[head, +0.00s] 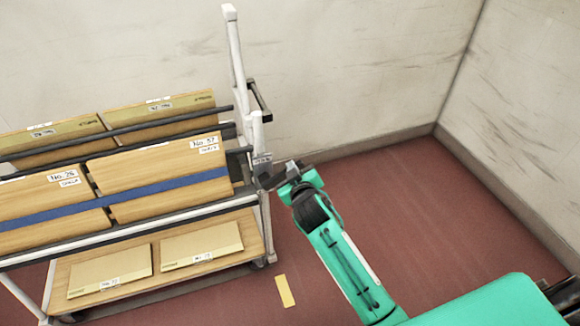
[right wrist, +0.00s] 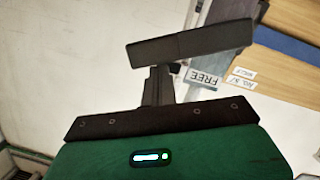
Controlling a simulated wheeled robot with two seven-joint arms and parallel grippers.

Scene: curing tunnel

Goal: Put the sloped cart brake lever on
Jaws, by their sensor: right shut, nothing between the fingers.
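The sloped cart (head: 230,188) stands at the left of the head view, its tilted shelves holding wooden panels. At its right end post is a small grey label plate (head: 262,159); in the right wrist view this plate (right wrist: 203,78) reads "FREE". A dark part by the plate may be the brake lever, but my gripper partly hides it and its position is unclear. My right gripper (head: 290,172) is right beside this end post; in the right wrist view its dark fingers (right wrist: 178,46) are shut and empty, in front of the plate area. I cannot tell whether they touch the lever. My left gripper is not in view.
A lower shelf (head: 150,262) carries two flat boxes. A tall white post (head: 234,50) with a dark bracket (head: 260,100) rises at the cart's right end. Walls stand behind and right. The red floor (head: 400,200) is clear apart from a yellow strip (head: 285,291).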

